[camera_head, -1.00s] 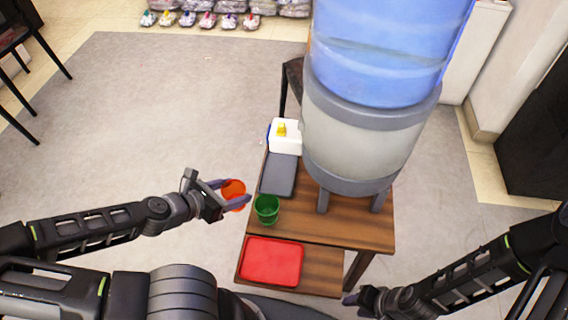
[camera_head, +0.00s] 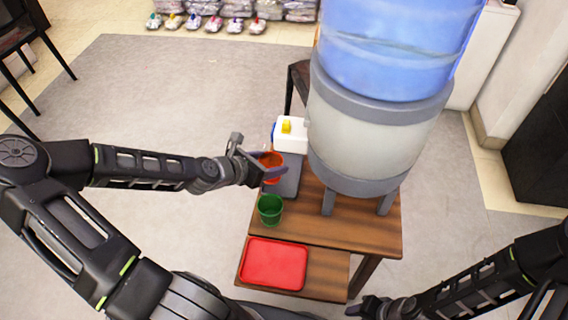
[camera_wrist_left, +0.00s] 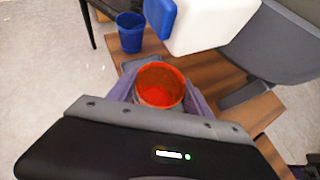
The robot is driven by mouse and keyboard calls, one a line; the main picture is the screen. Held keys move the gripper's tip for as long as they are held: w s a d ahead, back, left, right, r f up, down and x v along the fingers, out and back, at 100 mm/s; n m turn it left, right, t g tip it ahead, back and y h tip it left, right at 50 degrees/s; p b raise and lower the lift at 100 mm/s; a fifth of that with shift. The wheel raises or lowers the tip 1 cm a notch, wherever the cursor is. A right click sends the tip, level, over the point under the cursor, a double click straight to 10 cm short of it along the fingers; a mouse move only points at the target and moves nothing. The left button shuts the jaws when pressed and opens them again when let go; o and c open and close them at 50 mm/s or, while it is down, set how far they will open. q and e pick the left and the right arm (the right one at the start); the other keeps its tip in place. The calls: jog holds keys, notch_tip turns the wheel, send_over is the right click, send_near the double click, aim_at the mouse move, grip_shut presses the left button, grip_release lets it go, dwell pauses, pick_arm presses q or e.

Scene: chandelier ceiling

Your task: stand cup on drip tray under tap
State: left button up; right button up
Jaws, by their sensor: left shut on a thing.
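My left gripper (camera_head: 272,165) is shut on the orange-red cup (camera_head: 272,160), which is upright with its mouth up. In the left wrist view the cup (camera_wrist_left: 160,86) sits between the purple fingers. It overlaps the far part of the grey drip tray (camera_head: 284,188); whether it touches the tray I cannot tell. The white tap block (camera_head: 291,139) with a yellow knob is just beyond the cup, on the dispenser's left side. In the left wrist view the tap block (camera_wrist_left: 208,22) has a blue end piece. My right gripper (camera_head: 362,306) is low at right, away from the cup.
A green cup (camera_head: 270,209) stands on the wooden table (camera_head: 340,228) near the tray. A red tray (camera_head: 274,264) lies on the lower shelf. The large water dispenser (camera_head: 365,135) fills the table's right. A blue cup (camera_wrist_left: 130,34) shows beyond in the wrist view.

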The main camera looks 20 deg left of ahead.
aim_at(278, 161)
pick_arm(q)
jog(key=w, duration=0.1)
jog(key=w+d, duration=0.1)
jog(key=w, duration=0.3)
jog(key=shift+d+b, duration=0.35)
jog(key=shift+b, duration=0.05)
notch_tip(278, 161, down, 4)
jog(key=shift+r+b, duration=0.15)
jog(key=shift+b, duration=0.6)
jog(key=o, duration=1.5)
jog(key=shift+r, duration=0.1)
jog(key=shift+p+v, duration=2.85)
jog(key=shift+v, duration=3.15)
